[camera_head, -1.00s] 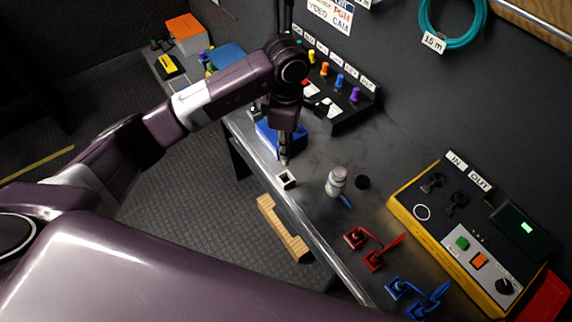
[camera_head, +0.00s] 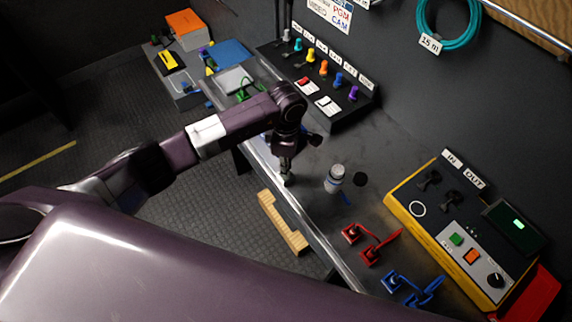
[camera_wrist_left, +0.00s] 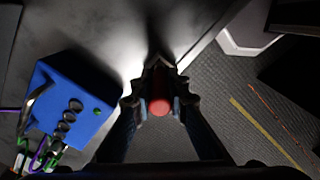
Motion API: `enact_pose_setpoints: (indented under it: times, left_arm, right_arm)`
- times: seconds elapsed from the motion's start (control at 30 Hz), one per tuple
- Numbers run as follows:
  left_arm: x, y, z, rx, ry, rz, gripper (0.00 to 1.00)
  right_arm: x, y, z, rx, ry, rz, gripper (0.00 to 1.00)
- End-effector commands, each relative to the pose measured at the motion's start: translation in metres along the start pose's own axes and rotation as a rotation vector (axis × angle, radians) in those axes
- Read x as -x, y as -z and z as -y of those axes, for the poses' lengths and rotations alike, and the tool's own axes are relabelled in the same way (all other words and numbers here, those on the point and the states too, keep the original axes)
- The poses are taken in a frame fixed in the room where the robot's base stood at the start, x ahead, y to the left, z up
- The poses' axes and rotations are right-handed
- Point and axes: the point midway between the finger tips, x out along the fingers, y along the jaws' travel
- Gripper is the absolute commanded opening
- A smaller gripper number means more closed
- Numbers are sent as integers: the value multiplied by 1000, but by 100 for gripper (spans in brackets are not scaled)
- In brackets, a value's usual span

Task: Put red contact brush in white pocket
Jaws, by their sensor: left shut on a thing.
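My left gripper (camera_head: 287,178) points down at the bench's near edge. In the left wrist view its fingers (camera_wrist_left: 159,103) are shut on the red contact brush (camera_wrist_left: 159,107), whose round red end shows between the fingertips. The brush cannot be made out in the head view. The white pocket is almost wholly hidden behind the fingertips in the head view, and I cannot tell whether the brush is inside it or above it. My right gripper is not in view.
A blue box (camera_wrist_left: 72,105) with metal knobs sits beside the gripper. A white bottle (camera_head: 335,179), red clips (camera_head: 371,243), blue clips (camera_head: 414,290) and a yellow-framed control box (camera_head: 462,238) stand along the bench. A beige slotted piece (camera_head: 283,222) lies below the bench edge.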

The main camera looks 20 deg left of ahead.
Motion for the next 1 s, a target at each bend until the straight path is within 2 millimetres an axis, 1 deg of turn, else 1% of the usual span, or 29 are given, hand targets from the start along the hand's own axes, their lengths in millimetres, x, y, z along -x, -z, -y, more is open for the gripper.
enact_pose_setpoints:
  times: [0.1,0.13,0.27,0.53,0.67,0.77,1.0]
  left_arm:
    - [-5,0,0,0,-1,-1,0]
    - [-3,0,0,0,-1,0,18]
    - [-3,0,0,0,0,0,32]
    - [-2,0,0,0,0,0,32]
    - [4,0,0,0,-1,0,32]
    - [18,0,-2,-2,-5,1,32]
    - [70,0,-2,-1,-6,0,32]
  right_arm:
    - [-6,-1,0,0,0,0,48]
    - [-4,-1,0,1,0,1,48]
    - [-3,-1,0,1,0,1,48]
    - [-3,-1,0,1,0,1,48]
    - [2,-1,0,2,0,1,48]
    - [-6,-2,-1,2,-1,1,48]
    - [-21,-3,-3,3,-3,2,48]
